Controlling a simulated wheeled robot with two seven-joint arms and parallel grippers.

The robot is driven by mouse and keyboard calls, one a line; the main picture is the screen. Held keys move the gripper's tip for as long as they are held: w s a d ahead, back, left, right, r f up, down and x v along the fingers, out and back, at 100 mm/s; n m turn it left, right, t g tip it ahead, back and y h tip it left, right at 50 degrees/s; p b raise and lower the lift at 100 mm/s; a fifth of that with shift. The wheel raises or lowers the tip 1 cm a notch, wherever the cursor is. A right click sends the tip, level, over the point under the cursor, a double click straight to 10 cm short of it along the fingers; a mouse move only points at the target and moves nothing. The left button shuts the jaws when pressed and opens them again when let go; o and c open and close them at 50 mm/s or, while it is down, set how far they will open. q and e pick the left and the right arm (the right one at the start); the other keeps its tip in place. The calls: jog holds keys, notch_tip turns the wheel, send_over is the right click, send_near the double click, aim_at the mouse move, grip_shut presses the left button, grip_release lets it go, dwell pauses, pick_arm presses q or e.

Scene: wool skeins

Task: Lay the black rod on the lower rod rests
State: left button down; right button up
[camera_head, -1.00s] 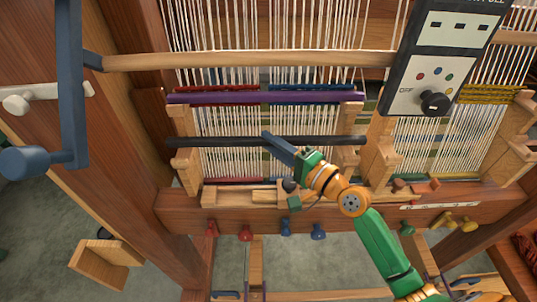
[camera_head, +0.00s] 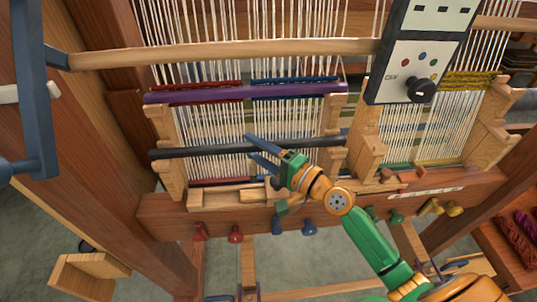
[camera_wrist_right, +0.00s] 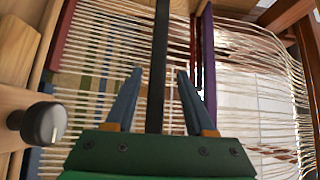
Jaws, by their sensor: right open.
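The black rod (camera_head: 205,151) lies across the white warp threads, below the purple rod (camera_head: 200,94). Its ends are at the lower rod rests on the left wooden post (camera_head: 172,176) and right wooden post (camera_head: 333,158); I cannot tell whether both ends are fully seated. My right gripper (camera_head: 249,147) is open around the rod, left of the rod's right end. In the right wrist view, the rod (camera_wrist_right: 160,60) passes between the two blue fingers with a gap on each side. My left gripper is not in view.
A grey control box (camera_head: 405,62) with a black knob hangs at the upper right. A round wooden beam (camera_head: 230,52) crosses above. Several colored pegs, including a red one (camera_head: 236,234), line the front beam. A blue-grey crank (camera_head: 33,90) stands at left.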

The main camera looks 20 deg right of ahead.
jog(key=b+v, duration=0.5)
jog(key=v, duration=0.6)
jog(key=shift+s, duration=0.3)
